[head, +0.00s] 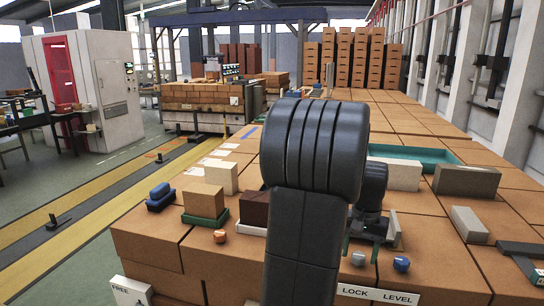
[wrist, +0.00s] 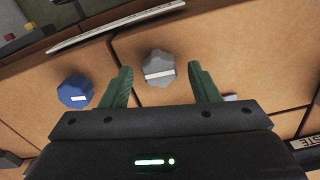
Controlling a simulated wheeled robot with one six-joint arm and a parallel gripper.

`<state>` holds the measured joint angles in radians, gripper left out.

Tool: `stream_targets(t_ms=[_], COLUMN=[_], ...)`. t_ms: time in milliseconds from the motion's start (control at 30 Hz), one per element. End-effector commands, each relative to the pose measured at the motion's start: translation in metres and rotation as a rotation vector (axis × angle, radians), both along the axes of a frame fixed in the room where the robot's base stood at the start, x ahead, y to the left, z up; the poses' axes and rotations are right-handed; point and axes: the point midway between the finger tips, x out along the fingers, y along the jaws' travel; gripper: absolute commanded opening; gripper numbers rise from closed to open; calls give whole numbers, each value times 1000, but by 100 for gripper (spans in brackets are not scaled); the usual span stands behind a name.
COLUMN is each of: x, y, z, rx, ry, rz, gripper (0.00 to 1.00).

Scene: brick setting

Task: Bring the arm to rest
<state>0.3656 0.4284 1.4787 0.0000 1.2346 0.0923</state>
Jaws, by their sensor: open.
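My gripper (wrist: 159,68) is open, with its two green fingers spread apart in the wrist view. A small grey faceted piece (wrist: 160,68) with a pale stripe shows between the fingers on the brown surface. The fingers do not appear to touch it, and I cannot tell their height above it. A blue faceted piece (wrist: 75,92) lies left of the left finger. In the head view my dark arm rises across the middle and hides part of the gripper (head: 370,240). The grey piece (head: 358,259) and blue piece (head: 401,263) lie near the front edge.
Several blocks stand on the brown block-topped surface (head: 430,222), among them a tan one (head: 221,176) and a brown one (head: 466,180). An orange piece (head: 220,236) lies front left. A teal tray (head: 425,154) is behind the arm. A LOCK LEVEL label (head: 377,295) marks the front.

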Motion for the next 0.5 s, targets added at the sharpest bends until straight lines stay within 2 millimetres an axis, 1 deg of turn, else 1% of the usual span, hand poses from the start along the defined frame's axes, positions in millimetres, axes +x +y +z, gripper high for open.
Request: stream_targets(t_ms=[300, 500], x=[0, -1], y=[-1, -1], z=[-1, -1], rx=[0, 0], ry=[-1, 0], rz=[-253, -362], gripper=[55, 55])
